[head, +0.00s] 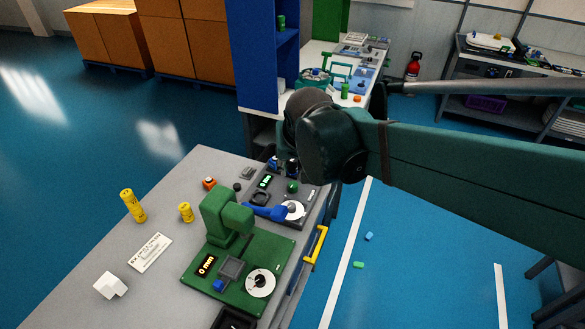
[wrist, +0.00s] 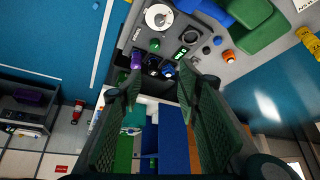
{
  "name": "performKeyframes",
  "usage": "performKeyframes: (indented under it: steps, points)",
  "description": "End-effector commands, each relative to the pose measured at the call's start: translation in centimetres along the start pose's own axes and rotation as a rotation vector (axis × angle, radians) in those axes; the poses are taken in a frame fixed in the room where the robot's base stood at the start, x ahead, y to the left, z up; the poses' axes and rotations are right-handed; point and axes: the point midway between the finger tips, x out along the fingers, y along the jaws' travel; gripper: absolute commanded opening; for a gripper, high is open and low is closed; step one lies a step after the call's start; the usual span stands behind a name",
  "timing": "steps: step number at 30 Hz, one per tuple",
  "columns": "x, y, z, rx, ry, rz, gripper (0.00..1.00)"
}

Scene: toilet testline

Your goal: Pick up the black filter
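My gripper (wrist: 160,88) is open and empty in the wrist view, its two green textured fingers wide apart. Beyond the fingertips, a row of small parts stands at the grey device's edge: a purple one (wrist: 137,60), a black one (wrist: 153,66) that looks like the black filter, and a blue one (wrist: 168,71). The black one lies between the fingers' lines, apart from them. In the head view, my dark wrist hides most of the gripper and part of this row. Another small black piece (head: 237,187) lies near an orange button (head: 209,183); I cannot tell what it is.
The grey table (head: 180,235) carries a green machine (head: 238,262), a dark grey device (head: 265,197) with a blue lever (head: 265,211), and yellow cylinders (head: 133,205). A blue shelf (head: 254,60) stands just behind. Blue floor right of the table is mostly clear.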

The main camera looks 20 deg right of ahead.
Motion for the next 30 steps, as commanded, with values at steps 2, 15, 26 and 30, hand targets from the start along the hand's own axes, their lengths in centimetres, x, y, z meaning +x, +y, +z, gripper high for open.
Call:
performKeyframes:
  steps: [2, 15, 26, 30]
  points:
    - [1.1, -0.1, -1.0, 0.021, -0.004, 0.013, 0.34]
    - [6.9, -0.3, -5.3, 0.148, -0.02, 0.094, 0.34]
    - [12.6, -0.4, -8.3, 0.253, -0.021, 0.163, 0.34]
    - [14.9, -0.4, -9.2, 0.295, -0.02, 0.19, 0.34]
